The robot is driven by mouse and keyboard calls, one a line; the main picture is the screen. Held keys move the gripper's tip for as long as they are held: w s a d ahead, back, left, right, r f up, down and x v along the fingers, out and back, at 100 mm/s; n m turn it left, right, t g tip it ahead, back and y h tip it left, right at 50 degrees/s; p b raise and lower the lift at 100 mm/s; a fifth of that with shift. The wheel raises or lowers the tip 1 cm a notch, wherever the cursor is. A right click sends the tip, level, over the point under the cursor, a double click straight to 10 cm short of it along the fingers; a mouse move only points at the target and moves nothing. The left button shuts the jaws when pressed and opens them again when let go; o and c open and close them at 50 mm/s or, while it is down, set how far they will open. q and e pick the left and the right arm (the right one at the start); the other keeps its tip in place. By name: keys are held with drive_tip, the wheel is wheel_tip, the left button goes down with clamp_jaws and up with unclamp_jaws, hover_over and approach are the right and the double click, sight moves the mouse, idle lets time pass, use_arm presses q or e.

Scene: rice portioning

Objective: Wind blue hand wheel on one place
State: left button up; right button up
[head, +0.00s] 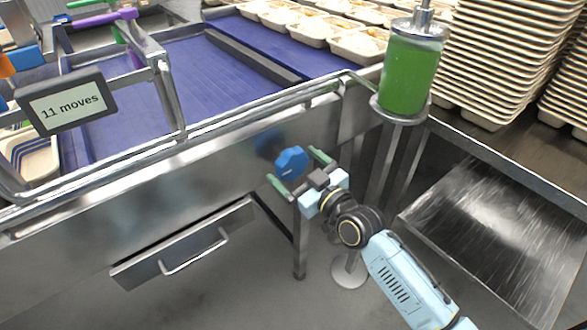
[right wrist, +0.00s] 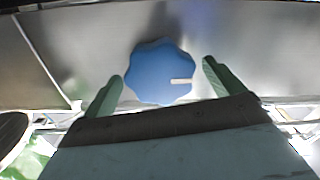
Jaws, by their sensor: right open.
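The blue hand wheel (head: 291,161) is a lobed knob on the steel side panel below the conveyor. In the right wrist view the wheel (right wrist: 161,72) shows a white mark pointing to the right. My right gripper (head: 297,168) is open, with its green fingers on either side of the wheel. In the right wrist view the open fingers (right wrist: 164,80) stand left and right of the wheel's near part, with a visible gap on each side. My left gripper is not in view.
A sign (head: 66,103) reads "11 moves". A green dispenser bottle (head: 411,72) stands on a round metal stand right of the wheel. A drawer with a handle (head: 195,252) is at lower left. Stacked trays (head: 500,50) and a steel shelf (head: 500,235) are at right.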

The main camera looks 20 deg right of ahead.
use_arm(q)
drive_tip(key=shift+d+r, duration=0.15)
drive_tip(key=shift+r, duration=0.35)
use_arm(e)
drive_tip(key=shift+w+a, duration=0.25)
drive_tip(key=shift+w, duration=0.35)
drive_tip(key=c, duration=1)
